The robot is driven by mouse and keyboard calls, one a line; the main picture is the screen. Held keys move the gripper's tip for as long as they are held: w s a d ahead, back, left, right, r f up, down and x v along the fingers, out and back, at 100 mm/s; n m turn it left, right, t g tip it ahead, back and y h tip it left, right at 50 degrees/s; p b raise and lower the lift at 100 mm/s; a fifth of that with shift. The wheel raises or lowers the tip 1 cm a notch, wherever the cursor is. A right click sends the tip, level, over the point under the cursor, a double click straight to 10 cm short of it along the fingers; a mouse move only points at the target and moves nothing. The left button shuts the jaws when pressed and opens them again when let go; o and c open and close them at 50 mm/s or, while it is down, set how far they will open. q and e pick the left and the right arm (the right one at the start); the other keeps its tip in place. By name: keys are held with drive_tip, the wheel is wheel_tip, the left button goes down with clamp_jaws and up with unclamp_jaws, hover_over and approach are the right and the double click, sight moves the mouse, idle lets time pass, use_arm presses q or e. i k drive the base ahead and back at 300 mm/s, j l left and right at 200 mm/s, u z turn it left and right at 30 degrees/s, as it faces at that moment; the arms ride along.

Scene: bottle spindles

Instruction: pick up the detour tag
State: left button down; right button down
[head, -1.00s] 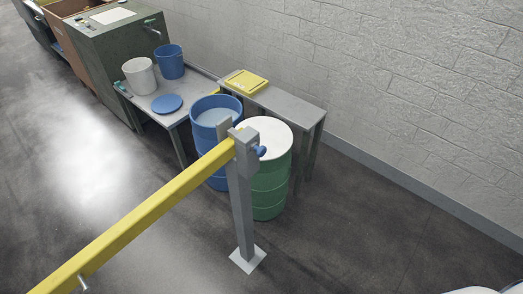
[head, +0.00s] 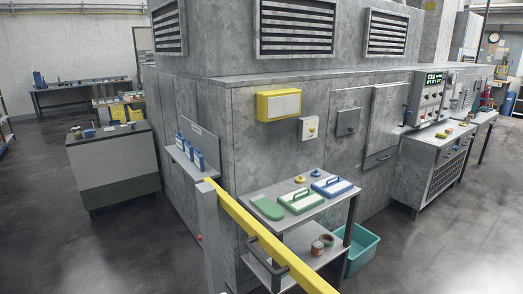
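I cannot make out a tag marked as the detour tag in the head view. On the small grey table (head: 318,203) by the machine wall lie a plain green flat piece (head: 267,208), a white-and-green flat piece with a handle (head: 300,200) and a white-and-blue one with a handle (head: 332,187). Any lettering on these is too small to read. Neither of my grippers is in view.
A yellow barrier bar (head: 262,233) on a grey post (head: 209,230) crosses in front of the table. A teal bin (head: 361,250) stands beside the table. A wall shelf (head: 190,163) holds blue bottles. A control cabinet (head: 430,170) stands right. Floor (head: 120,250) at left is clear.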

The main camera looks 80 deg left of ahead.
sight(198, 159)
drive_tip(key=k+j+u, duration=0.1)
drive_tip(key=u, duration=0.4)
drive_tip(key=k+j+u, duration=0.15)
drive_tip(key=u, duration=0.3)
drive_tip(key=j+u, duration=0.25)
drive_tip(key=u, duration=0.25)
drive_tip(key=k+j+u, duration=0.1)
drive_tip(key=j+u, duration=0.15)
drive_tip(key=u, duration=0.2)
drive_tip(key=j+u, duration=0.2)
drive_tip(key=j, duration=0.55)
drive_tip(key=j+u, duration=0.15)
drive_tip(key=j, duration=0.6)
drive_tip(key=i+j+u, duration=0.2)
drive_tip(key=j, duration=0.55)
drive_tip(key=k, duration=0.1)
